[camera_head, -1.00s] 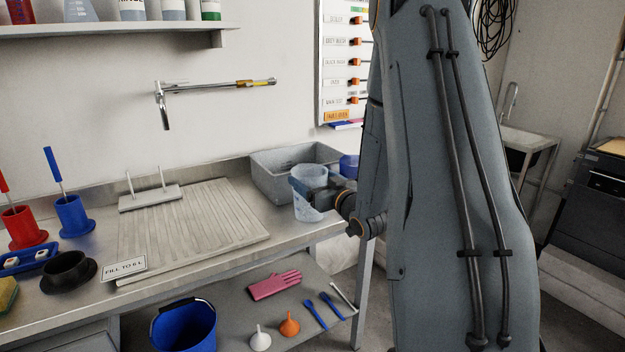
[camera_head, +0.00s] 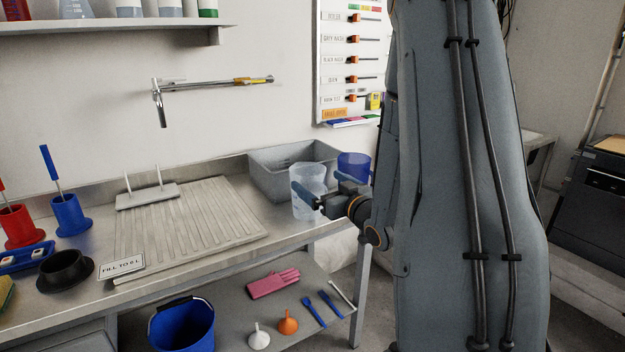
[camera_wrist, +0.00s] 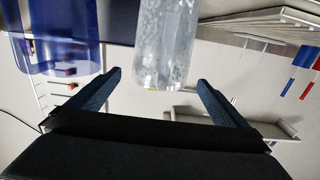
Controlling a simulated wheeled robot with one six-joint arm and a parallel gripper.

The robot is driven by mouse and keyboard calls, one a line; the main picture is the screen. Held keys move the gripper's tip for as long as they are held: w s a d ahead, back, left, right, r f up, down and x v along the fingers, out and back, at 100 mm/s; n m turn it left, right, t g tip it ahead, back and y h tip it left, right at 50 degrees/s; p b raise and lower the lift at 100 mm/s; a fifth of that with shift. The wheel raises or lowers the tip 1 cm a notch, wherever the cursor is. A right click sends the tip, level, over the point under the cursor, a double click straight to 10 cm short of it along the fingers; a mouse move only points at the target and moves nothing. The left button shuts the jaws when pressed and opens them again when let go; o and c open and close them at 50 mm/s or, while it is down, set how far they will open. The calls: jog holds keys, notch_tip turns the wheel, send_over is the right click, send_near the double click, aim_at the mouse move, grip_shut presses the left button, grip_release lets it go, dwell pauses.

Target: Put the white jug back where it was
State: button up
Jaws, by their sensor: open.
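The white jug (camera_head: 309,184), a translucent whitish vessel, stands upright on the metal bench near its right end, in front of the grey basin. In the wrist view the jug (camera_wrist: 167,45) appears at the top middle, beyond the fingertips. My gripper (camera_head: 311,197) is at the jug's right side in the head view, its fingers pointing left. In the wrist view my gripper (camera_wrist: 158,80) has its two fingers wide apart, with nothing clamped between them. I cannot tell from these views whether a finger touches the jug.
A blue jug (camera_head: 354,167) stands close behind my gripper; it also shows in the wrist view (camera_wrist: 58,40). The grey basin (camera_head: 280,178) is behind the white jug. A ribbed draining board (camera_head: 190,228) lies to the left. A blue bucket (camera_head: 182,326) is below the bench.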

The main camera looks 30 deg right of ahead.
jog(key=s, duration=0.6)
jog(key=s+a+f+g+h, duration=0.2)
jog(key=a+f+g, duration=0.2)
jog(key=f+g, duration=0.4)
jog(key=s+a+m+g, duration=0.1)
jog(key=s+a+g, duration=0.4)
jog(key=s, duration=0.4)
jog(key=s+a+g+y, duration=0.1)
jog(key=s+a+g, duration=0.3)
jog(key=s+a, duration=0.4)
jog(key=shift+s+a+r+m+g, duration=0.2)
jog(key=shift+s+m+g, duration=0.2)
jog(key=shift+s, duration=0.3)
jog(key=shift+n, duration=0.6)
jog(key=a+r+p, duration=0.1)
jog(key=a, duration=0.1)
jog(key=a+r+p, duration=0.1)
jog(key=a+p, duration=0.1)
jog(key=shift+s+r, duration=0.15)
jog(key=shift+r, duration=0.05)
